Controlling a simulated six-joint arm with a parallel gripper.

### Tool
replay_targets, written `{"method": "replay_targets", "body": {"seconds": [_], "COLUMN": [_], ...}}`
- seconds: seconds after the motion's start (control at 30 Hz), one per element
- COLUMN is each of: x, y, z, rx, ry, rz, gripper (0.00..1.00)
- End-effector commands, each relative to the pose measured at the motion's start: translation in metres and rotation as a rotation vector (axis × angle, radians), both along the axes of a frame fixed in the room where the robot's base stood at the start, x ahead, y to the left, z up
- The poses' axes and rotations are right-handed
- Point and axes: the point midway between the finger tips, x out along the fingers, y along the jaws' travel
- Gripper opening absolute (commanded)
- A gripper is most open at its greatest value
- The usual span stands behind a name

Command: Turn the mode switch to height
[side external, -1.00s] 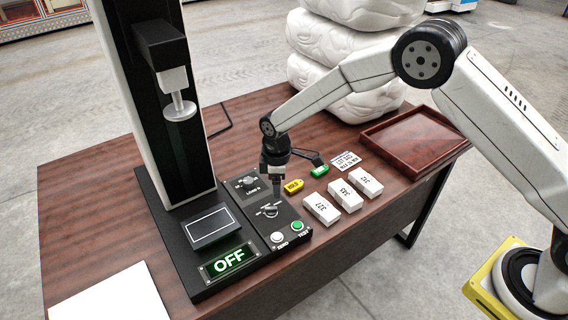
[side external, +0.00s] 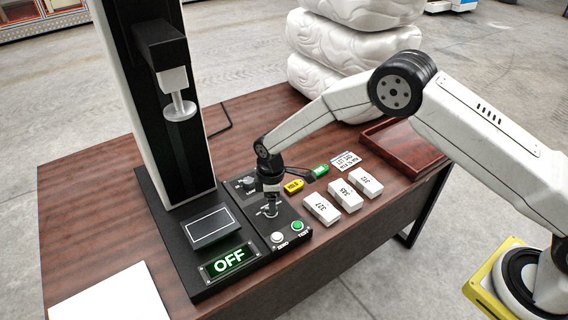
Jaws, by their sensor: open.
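The mode switch (side external: 265,212) is a small knob on the dark control panel of the test stand, above the white and green buttons. Its setting marks are too small and too covered to read. My gripper (side external: 270,205) points down right over the knob, with its fingers at or just above it. It is open; whether the fingers touch the knob cannot be told.
A second knob (side external: 246,183) sits behind my gripper. A white ZERO button (side external: 277,237) and green TEST button (side external: 298,226) lie in front. The stand's column (side external: 160,110) rises at left.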

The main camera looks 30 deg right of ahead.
Motion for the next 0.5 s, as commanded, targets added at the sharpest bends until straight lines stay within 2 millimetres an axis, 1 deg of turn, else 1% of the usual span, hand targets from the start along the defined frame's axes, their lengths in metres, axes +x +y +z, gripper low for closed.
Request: {"method": "replay_targets", "body": {"seconds": [0.03,0.2,0.3,0.5], "x": [0.0,0.0,0.0,0.0], "y": [0.0,0.0,0.0,0.0], "z": [-0.007,-0.023,-0.029,-0.033], "rx": [0.0,0.0,0.0,0.001], "ry": [0.001,0.0,0.0,0.0], "rz": [0.0,0.0,0.0,0.0], "gripper": [0.74,0.74,0.74,0.74]}}
